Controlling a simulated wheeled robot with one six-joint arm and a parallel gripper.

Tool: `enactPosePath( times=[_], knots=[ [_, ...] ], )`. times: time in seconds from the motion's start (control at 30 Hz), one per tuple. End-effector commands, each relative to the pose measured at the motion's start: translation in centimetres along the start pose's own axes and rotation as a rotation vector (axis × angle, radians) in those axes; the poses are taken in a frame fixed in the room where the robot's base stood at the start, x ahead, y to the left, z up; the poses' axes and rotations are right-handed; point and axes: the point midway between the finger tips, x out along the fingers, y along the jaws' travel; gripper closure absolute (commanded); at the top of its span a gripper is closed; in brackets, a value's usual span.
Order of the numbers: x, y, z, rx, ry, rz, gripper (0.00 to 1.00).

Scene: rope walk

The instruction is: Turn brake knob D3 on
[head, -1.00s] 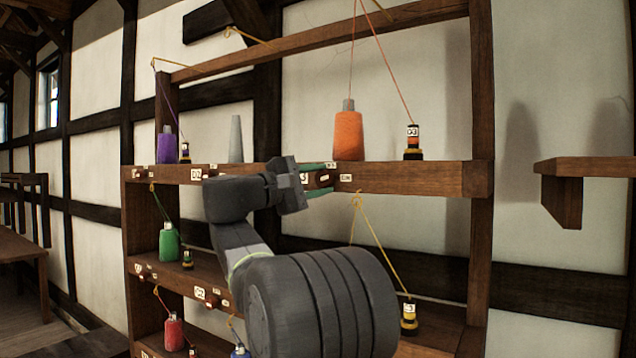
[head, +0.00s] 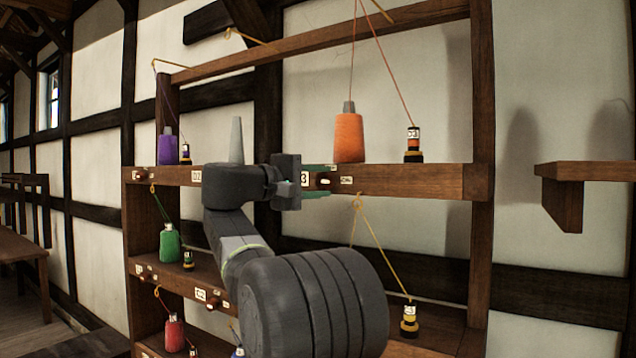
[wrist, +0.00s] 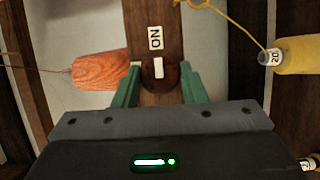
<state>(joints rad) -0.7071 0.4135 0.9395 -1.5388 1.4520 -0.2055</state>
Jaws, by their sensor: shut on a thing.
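Brake knob D3 (head: 323,182) is a dark red-brown round knob on the front of the upper shelf rail, right of a partly covered label ending in 3 (head: 305,179). The ON label (head: 346,180) is right of the knob. My gripper (head: 318,181) has its green fingers above and below the knob. In the wrist view, the fingers (wrist: 157,80) are shut on the knob (wrist: 158,85), one on each side. The knob's white bar (wrist: 158,68) points at the ON label (wrist: 155,37).
An orange yarn cone (head: 349,138) and a small C3 bobbin (head: 413,146) stand on the rail above. A yellow cord (head: 380,245) hangs below to another bobbin (head: 409,320). A grey cone (head: 237,140) stands left of my gripper. A wall shelf (head: 585,170) juts out at the right.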

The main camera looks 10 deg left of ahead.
Motion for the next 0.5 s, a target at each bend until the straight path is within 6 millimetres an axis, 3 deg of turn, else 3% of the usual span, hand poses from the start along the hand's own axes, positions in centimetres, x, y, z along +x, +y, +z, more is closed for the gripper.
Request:
enactPosePath(
  times=[0.13,0.17,0.23,0.5],
  knots=[
    [0.03,-0.18,-0.01,-0.001,-0.001,-0.003,0.85],
    [0.03,-0.18,-0.01,-0.001,-0.001,-0.003,0.56],
    [0.03,-0.16,-0.01,-0.001,-0.001,-0.003,0.42],
    [-0.02,-0.07,0.00,-0.001,0.000,-0.001,0.42]
  ],
)
